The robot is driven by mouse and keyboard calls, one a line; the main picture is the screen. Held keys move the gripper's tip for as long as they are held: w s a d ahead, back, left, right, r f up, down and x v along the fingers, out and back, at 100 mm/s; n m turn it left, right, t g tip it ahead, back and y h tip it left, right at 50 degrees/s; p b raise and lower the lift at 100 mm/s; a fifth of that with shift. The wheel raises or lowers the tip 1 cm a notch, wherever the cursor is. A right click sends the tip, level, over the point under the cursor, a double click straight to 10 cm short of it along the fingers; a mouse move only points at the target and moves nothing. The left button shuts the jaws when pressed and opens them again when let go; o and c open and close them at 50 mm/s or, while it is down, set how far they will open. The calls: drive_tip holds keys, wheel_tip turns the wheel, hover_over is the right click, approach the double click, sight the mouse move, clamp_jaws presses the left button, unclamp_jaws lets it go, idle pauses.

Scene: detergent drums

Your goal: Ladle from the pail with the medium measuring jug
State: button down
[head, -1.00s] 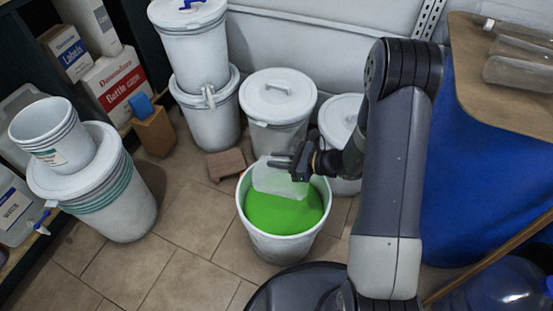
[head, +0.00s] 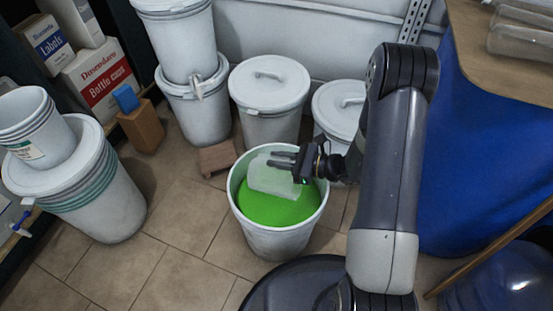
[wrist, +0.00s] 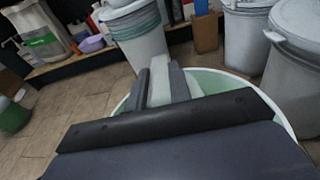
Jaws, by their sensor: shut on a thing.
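The open white pail (head: 274,243) stands on the tiled floor and holds bright green liquid (head: 268,210). A translucent pale measuring jug (head: 270,177) is inside the pail's mouth, tilted, with its lower part at the green surface; I cannot tell how deep it dips. My gripper (head: 285,162) is over the pail's right side and is shut on the jug. In the wrist view my gripper's fingers (wrist: 161,85) are closed around a pale strip of the jug, and the pail's rim (wrist: 285,120) curves behind. The jug's inside is hidden.
Lidded white drums (head: 268,95) stand close behind the pail, with another drum (head: 340,105) behind my gripper. A small brown block (head: 216,159) lies at the pail's back left. Stacked pails on a drum (head: 80,190) stand left; tiled floor between is clear.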

drive_tip(key=shift+s+d+f+b, duration=0.1)
drive_tip(key=shift+d+f+b, duration=0.05)
drive_tip(key=shift+f+b, duration=0.45)
drive_tip(key=shift+d+f+b, duration=0.1)
drive_tip(key=shift+f+b, duration=0.35)
drive_tip(key=shift+f, duration=0.15)
drive_tip(key=shift+f+b, duration=2.65)
drive_tip(key=shift+f, duration=1.15)
drive_tip(key=shift+a+r+p, duration=0.2)
drive_tip(key=shift+a+p, duration=0.1)
drive_tip(key=shift+p, duration=0.25)
drive_tip(key=shift+w+a+f+g+h+p, duration=0.3)
drive_tip(key=shift+a+f+h+p, duration=0.25)
drive_tip(key=shift+a+p, duration=0.2)
drive_tip(key=shift+w+a+f+g+h+p, duration=0.2)
drive_tip(key=shift+w+a+f+h, duration=0.05)
drive_tip(key=shift+a+f+h, duration=0.5)
drive_tip(key=shift+w+a+f+g+h+p, duration=0.15)
drive_tip(key=shift+w+a+f+g+h, duration=0.1)
drive_tip(key=shift+a+f+h, duration=0.45)
drive_tip(key=shift+w+a+f+h, duration=0.2)
drive_tip(key=shift+a+f+h, duration=0.35)
drive_tip(key=shift+f+h, duration=0.3)
drive_tip(key=shift+a+r+g+p, duration=0.1)
drive_tip(key=shift+r+g+p, duration=0.2)
drive_tip(key=shift+p, duration=0.35)
